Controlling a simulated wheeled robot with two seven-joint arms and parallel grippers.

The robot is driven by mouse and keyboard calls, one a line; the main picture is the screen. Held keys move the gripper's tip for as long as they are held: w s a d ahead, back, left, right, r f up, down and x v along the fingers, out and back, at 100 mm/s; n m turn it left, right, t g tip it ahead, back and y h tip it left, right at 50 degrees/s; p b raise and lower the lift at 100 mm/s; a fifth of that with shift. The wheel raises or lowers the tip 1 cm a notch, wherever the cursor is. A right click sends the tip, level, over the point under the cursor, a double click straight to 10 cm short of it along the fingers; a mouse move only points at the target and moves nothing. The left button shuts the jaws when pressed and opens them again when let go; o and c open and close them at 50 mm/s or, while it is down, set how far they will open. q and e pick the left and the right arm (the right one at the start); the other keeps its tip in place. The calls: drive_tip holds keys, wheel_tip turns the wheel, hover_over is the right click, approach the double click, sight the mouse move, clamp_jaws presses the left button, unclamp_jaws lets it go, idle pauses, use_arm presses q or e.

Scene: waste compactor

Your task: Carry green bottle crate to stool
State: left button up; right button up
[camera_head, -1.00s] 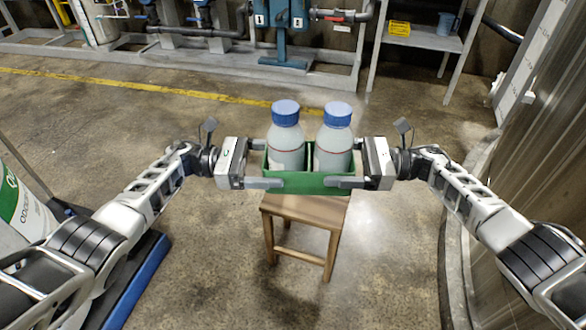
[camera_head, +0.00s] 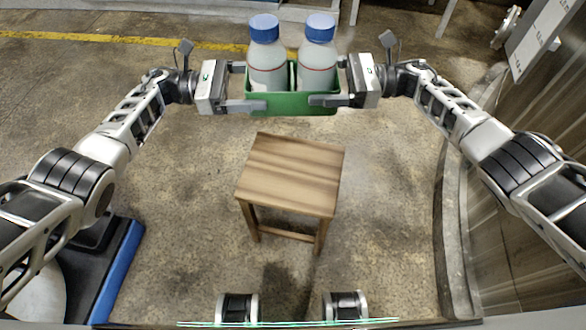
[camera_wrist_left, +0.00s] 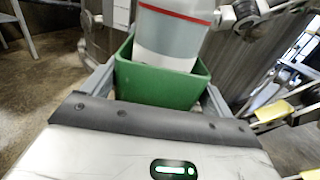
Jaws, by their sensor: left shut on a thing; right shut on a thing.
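A green bottle crate (camera_head: 293,103) holds two white bottles with blue caps, the left bottle (camera_head: 267,62) and the right bottle (camera_head: 317,58), both upright. My left gripper (camera_head: 243,88) is shut on the crate's left end, and my right gripper (camera_head: 334,86) is shut on its right end. The crate appears level and held in the air. The wooden stool (camera_head: 290,175) stands on the floor, lower in the head view than the crate, its top bare. In the left wrist view the green crate (camera_wrist_left: 158,84) sits between my finger bars, with one bottle (camera_wrist_left: 172,45) in it.
A corrugated metal wall (camera_head: 530,200) with a low kerb (camera_head: 452,220) runs along the right. A blue-edged dark base (camera_head: 122,270) lies at lower left. A yellow floor line (camera_head: 110,39) crosses the back. The floor around the stool is clear.

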use_arm(q)
drive_tip(key=f+b, duration=1)
drive_tip(key=f, duration=0.1)
drive_tip(key=f+b, duration=1.1)
drive_tip(key=shift+a+f, duration=0.2)
drive_tip(key=shift+f, duration=0.1)
use_arm(e)
wheel_tip(320, 180, down, 22)
drive_tip(key=shift+d+f, duration=0.15)
drive_tip(key=shift+f, duration=0.1)
use_arm(q)
drive_tip(key=shift+b, duration=0.3)
use_arm(e)
drive_tip(key=shift+w+f, duration=0.1)
use_arm(q)
drive_tip(key=shift+f+b, duration=2.4)
drive_tip(key=shift+f, duration=0.05)
use_arm(e)
drive_tip(key=shift+f, duration=2.35)
use_arm(q)
drive_tip(key=o, duration=0.9)
use_arm(e)
drive_tip(key=o, duration=0.9)
use_arm(q)
drive_tip(key=shift+d, duration=0.1)
